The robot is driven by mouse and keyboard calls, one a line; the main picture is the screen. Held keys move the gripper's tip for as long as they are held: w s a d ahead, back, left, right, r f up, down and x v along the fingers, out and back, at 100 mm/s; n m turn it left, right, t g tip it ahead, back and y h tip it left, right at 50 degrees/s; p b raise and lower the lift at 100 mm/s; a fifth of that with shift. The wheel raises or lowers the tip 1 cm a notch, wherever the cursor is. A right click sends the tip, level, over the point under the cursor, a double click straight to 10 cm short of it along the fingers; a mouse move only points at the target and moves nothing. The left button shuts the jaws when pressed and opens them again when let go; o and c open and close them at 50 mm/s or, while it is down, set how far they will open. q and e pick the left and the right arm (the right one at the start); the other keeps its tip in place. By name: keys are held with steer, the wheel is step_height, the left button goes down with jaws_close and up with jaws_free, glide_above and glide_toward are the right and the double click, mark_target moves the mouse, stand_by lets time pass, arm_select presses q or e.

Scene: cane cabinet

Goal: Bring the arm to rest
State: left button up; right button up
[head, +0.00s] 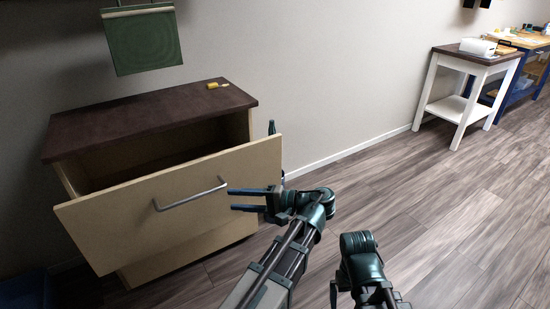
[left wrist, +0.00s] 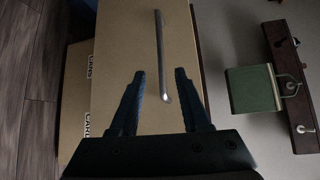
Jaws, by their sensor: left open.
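My left gripper (head: 229,198) is open in front of the cabinet, its fingers pointing left close to the right end of the drawer's metal handle (head: 190,195). In the left wrist view, the fingers of the left gripper (left wrist: 160,72) are spread and the handle (left wrist: 159,45) shows between and beyond them. Nothing is gripped. I cannot tell whether a finger touches the handle. The drawer (head: 110,232) is pulled out of the wooden cabinet (head: 150,115). My right arm shows at the bottom of the head view, but its gripper does not.
A small yellow object (head: 213,85) lies on the cabinet top. A green square panel (head: 145,40) hangs above it. A white side table (head: 468,85) stands at the back right. The wooden floor (head: 440,215) to the right is clear.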

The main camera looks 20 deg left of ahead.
arm_select(q)
steer(key=s+d+f+m+t+h, duration=0.1)
steer(key=s+d+f+h, duration=0.1)
steer(key=d+f+h, duration=0.35)
steer(key=s+d+f+m+t+h, duration=0.1)
steer(key=s+d+f+m+h, duration=0.15)
steer(key=f, duration=0.55)
steer(key=s+d+f+h, duration=0.3)
steer(key=d+h, duration=0.1)
steer(key=d, duration=0.3)
steer(key=s+d+f+h, duration=0.2)
steer(key=d+h, duration=0.1)
steer(key=d, duration=0.3)
step_height(320, 180, up, 32)
steer(key=p, duration=3.2)
steer(key=shift+d+g, duration=0.2)
steer(key=shift+g, duration=0.2)
steer(key=shift+f, duration=0.1)
